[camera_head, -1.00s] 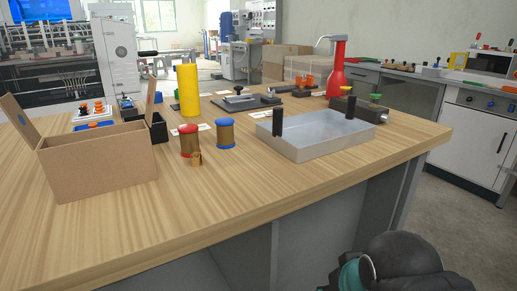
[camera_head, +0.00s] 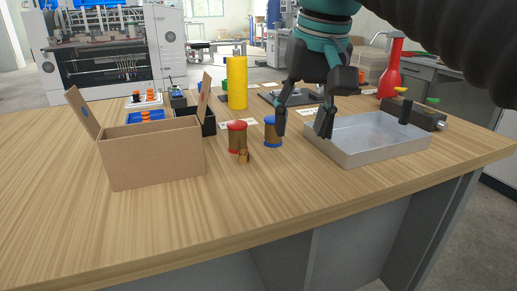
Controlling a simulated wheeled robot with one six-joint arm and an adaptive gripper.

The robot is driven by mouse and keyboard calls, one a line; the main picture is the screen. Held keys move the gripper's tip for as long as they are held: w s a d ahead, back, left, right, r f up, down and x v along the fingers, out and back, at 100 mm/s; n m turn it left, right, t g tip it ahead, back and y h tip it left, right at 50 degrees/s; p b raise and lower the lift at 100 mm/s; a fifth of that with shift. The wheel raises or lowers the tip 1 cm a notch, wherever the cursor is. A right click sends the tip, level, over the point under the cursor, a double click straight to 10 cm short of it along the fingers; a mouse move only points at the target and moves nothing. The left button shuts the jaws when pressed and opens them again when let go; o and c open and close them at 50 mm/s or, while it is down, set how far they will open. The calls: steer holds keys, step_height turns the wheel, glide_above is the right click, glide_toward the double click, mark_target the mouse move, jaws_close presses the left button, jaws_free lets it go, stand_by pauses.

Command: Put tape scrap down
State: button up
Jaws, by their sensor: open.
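My gripper (camera_head: 303,128) hangs over the table with its fingers apart, between the blue-lidded spool or jar (camera_head: 272,132) and the grey tray (camera_head: 375,150). I see nothing between the fingers. A small brown curled piece (camera_head: 243,157), which may be the tape scrap, rests on the table against the front of the red-lidded spool or jar (camera_head: 237,137). It is left of my gripper and apart from it. The tray's left end is partly hidden behind my gripper.
An open cardboard box (camera_head: 155,157) with raised flaps stands at the left. A yellow cylinder (camera_head: 237,82) and a red bottle (camera_head: 391,68) stand behind. A dark block with coloured knobs (camera_head: 413,112) is beyond the tray. The front of the wooden table (camera_head: 270,205) is clear.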

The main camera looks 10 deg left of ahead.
steer(key=w+a+r+g+h, duration=0.1)
steer(key=w+a+r, duration=0.3)
steer(key=a, duration=0.5)
glide_above(244, 153)
steer(key=s, duration=0.1)
steer(key=shift+n, duration=0.3)
step_height(244, 153, down, 8)
steer(key=shift+r, duration=0.25)
steer(key=shift+w+f+b, duration=0.15)
steer(key=shift+w+f, duration=0.1)
steer(key=shift+f, duration=1.05)
steer(key=shift+w+f+b, duration=0.15)
steer(key=shift+w+f, duration=0.1)
steer(key=shift+f, duration=1.05)
steer(key=c, duration=0.8)
steer(key=shift+r, duration=0.1)
